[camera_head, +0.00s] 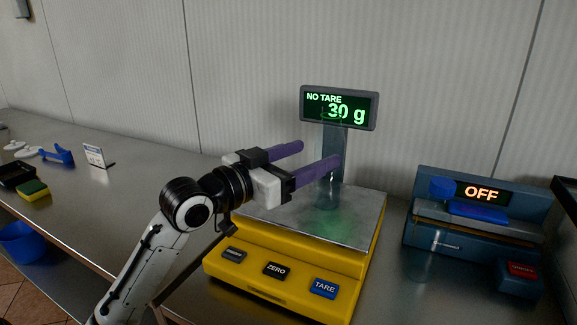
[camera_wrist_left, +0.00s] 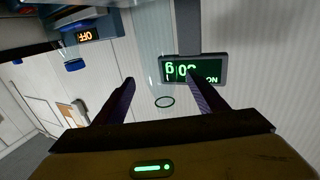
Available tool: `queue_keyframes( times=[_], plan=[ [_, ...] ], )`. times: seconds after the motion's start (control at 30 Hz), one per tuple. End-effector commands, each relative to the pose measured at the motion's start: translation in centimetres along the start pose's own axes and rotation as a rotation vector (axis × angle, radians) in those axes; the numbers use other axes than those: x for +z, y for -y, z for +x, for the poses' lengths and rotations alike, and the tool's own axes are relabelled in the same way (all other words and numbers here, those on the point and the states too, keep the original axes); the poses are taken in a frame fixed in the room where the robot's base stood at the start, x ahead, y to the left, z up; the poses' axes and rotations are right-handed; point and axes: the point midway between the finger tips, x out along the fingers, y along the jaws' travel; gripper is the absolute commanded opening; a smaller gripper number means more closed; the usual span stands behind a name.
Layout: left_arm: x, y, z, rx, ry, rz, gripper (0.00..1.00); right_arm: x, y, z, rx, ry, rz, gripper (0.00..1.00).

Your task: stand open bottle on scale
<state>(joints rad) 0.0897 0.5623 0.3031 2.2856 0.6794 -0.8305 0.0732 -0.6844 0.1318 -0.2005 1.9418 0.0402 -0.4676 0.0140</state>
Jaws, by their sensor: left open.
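A clear, hard-to-see bottle (camera_head: 327,198) appears to stand upright on the plate, in front of the display post. In the left wrist view a dark ring (camera_wrist_left: 165,102), apparently its open mouth, lies between the fingers. My left gripper (camera_head: 319,153) is open above the plate, its purple fingers apart on either side of the bottle. My right gripper is not in view.
A blue sealing device (camera_head: 425,238) with an "OFF" display stands right of the scale. A sponge (camera_head: 34,190), a small sign (camera_head: 96,156) and a blue dispenser (camera_head: 57,154) sit on the left counter. A wall is close behind.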

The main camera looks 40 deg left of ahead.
Motion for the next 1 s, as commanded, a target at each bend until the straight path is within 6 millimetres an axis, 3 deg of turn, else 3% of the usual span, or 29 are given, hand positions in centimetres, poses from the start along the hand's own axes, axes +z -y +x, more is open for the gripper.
queue_keyframes(
  times=[0.1, 0.33, 1.0],
  plan=[
    [0.3, 0.0, -2.5, -0.001, 0.003, 0.003, 0.65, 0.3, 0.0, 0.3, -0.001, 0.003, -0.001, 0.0],
    [0.1, 0.0, -5.3, -0.001, 0.002, 0.0, 0.65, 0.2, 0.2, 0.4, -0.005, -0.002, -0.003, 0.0],
    [0.0, 0.0, -5.8, 0.0, 0.0, 0.0, 0.65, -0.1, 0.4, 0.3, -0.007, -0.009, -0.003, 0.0]
  ],
)
